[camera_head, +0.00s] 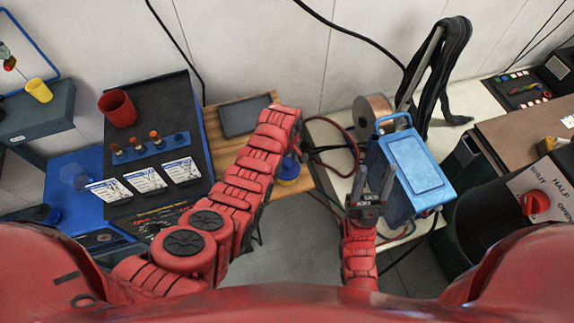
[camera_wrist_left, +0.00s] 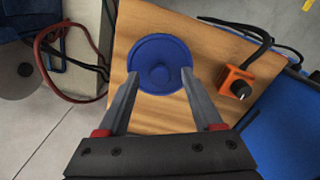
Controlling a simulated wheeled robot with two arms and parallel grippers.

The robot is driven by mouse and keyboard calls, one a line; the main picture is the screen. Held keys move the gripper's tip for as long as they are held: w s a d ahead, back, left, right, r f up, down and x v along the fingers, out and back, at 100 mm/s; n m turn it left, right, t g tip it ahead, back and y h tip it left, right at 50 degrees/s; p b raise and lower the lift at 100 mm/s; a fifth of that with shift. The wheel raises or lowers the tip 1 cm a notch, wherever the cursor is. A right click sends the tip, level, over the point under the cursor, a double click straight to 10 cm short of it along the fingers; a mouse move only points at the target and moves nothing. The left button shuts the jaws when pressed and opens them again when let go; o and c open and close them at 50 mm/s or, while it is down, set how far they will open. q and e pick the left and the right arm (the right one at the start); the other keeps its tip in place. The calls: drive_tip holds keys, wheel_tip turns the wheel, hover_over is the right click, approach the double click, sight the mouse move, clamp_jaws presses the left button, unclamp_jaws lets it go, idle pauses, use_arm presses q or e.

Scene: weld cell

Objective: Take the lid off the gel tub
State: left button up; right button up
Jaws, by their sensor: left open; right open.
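The gel tub (camera_head: 288,182) stands on the wooden board, partly hidden behind my left arm; a yellow band shows at its lower part. Its round blue lid (camera_wrist_left: 160,52) with a central knob is seen from above in the left wrist view and hides the tub below. My left gripper (camera_wrist_left: 160,74) is open, its fingertips at either side of the lid's near part, with nothing held; whether they touch it I cannot tell. In the head view my arm mostly hides this gripper. My right gripper (camera_head: 374,182) is open and empty, beside the blue box.
The wooden board (camera_wrist_left: 145,23) also carries an orange device with a black knob (camera_wrist_left: 235,83) and a dark tray (camera_head: 245,116). A blue box (camera_head: 411,165) and a wire spool (camera_head: 372,108) stand right, with loose cables. A dark panel with a red cup (camera_head: 118,108) stands left.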

use_arm(q)
drive_tip(key=shift+f, duration=0.15)
drive_tip(key=shift+c, duration=0.2)
clamp_jaws()
drive_tip(key=shift+w, duration=0.1)
idle(0.4)
